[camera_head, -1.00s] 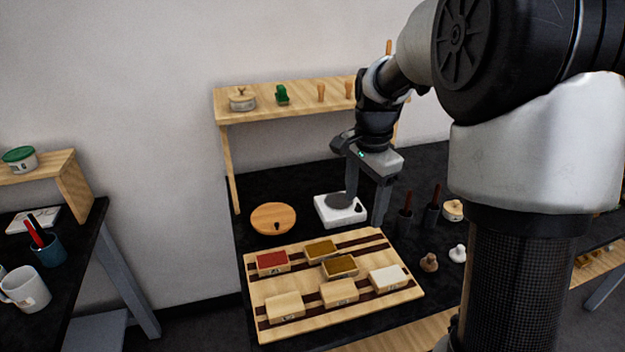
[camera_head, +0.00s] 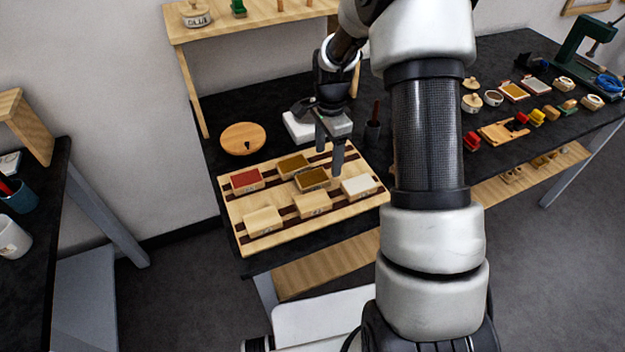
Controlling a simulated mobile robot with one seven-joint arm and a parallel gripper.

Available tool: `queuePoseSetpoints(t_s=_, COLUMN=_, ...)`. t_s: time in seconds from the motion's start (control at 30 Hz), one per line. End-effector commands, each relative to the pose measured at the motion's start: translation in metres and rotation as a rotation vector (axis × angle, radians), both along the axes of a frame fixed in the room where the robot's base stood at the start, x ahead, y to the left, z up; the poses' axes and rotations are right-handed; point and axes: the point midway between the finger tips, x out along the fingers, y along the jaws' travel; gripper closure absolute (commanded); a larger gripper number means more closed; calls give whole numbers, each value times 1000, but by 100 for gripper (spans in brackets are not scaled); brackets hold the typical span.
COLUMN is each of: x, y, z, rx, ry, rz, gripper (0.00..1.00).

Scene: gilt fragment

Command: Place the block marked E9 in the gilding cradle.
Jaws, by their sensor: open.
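Several small blocks lie on a striped wooden board (camera_head: 237,230): a red-topped one (camera_head: 246,180), two brown-gold ones (camera_head: 293,165) and (camera_head: 313,178), a white one (camera_head: 359,186), and two plain wood ones (camera_head: 264,220) and (camera_head: 313,204). Marks on the front faces are too small to read, so I cannot tell which is E9. My gripper (camera_head: 328,163) is open, fingers pointing down above the board's back right, near the rear brown-gold block and the white one. I cannot make out a gilding cradle for certain.
A round wooden disc (camera_head: 243,138) lies behind the board at left. A white device (camera_head: 299,127) stands behind my gripper, partly hidden. A dark cup with a tool (camera_head: 373,131) is to its right. A wooden shelf (camera_head: 262,25) rises at the back.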

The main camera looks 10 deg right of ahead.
Motion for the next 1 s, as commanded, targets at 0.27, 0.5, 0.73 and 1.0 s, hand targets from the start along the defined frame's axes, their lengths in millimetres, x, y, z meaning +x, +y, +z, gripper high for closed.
queuePoseSetpoints(t_s=0.27, x=-2, y=4, z=-28, rx=1, ry=3, rz=1, gripper=34)
queuePoseSetpoints(t_s=0.5, x=-1, y=5, z=-54, rx=0, ry=-1, rz=1, gripper=34)
queuePoseSetpoints(t_s=0.73, x=-1, y=5, z=-55, rx=-1, ry=-1, rz=0, gripper=34)
queuePoseSetpoints(t_s=1.0, x=-1, y=5, z=-54, rx=-1, ry=-1, rz=0, gripper=79)
